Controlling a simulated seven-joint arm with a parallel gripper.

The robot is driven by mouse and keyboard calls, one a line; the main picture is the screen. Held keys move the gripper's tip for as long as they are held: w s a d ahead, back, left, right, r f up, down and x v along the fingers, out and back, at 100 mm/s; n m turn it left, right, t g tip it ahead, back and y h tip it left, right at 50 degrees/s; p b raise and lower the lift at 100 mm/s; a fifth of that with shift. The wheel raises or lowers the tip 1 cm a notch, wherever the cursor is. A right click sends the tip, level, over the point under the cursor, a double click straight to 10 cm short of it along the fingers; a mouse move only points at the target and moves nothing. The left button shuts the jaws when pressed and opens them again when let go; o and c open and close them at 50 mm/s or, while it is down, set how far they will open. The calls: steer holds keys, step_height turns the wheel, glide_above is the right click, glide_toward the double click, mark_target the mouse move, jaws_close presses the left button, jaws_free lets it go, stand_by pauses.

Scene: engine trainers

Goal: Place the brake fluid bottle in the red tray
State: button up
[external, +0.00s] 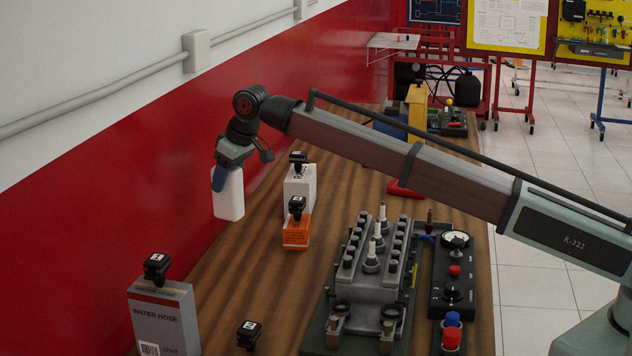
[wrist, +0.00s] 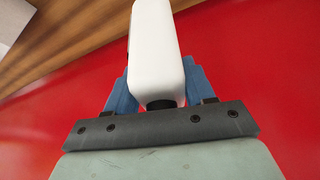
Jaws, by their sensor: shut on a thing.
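My gripper (external: 220,176) is shut on a white bottle (external: 230,196), which appears to be the brake fluid bottle. It hangs upright below the fingers, in front of the red part of the wall at the table's left side. In the wrist view the white bottle (wrist: 156,50) sits between the two blue fingers, with its dark neck at the gripper; no label shows.
A white box and an orange-white box (external: 297,231) with black clips stand right of the bottle. A water hose box (external: 165,318) is at front left. An engine block (external: 370,270) and a control panel (external: 453,275) fill the right side. Bare wooden table (external: 240,275) lies between.

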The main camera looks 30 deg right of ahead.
step_height(320, 180, up, 12)
steer(key=shift+f, duration=0.1)
steer(key=w+d+m+h, duration=0.15)
steer(key=w+d, duration=0.25)
steer(key=d, duration=1.2)
steer(key=w+d+m, duration=0.2)
steer(key=w+d, duration=0.1)
steer(key=d, duration=1.3)
steer(key=w+d+m, duration=0.1)
steer(key=w+d, duration=0.3)
steer(key=d, duration=1.2)
steer(key=s+d+m, duration=0.2)
steer(key=d, duration=1.5)
step_height(320, 180, down, 21)
steer(key=shift+s+t+h, duration=0.25)
steer(key=shift+t+h, duration=0.15)
steer(key=shift+h, duration=0.05)
steer(key=shift+d+f, duration=0.1)
steer(key=shift+f, duration=0.05)
steer(key=o, duration=1.4)
steer(key=shift+c, duration=0.2)
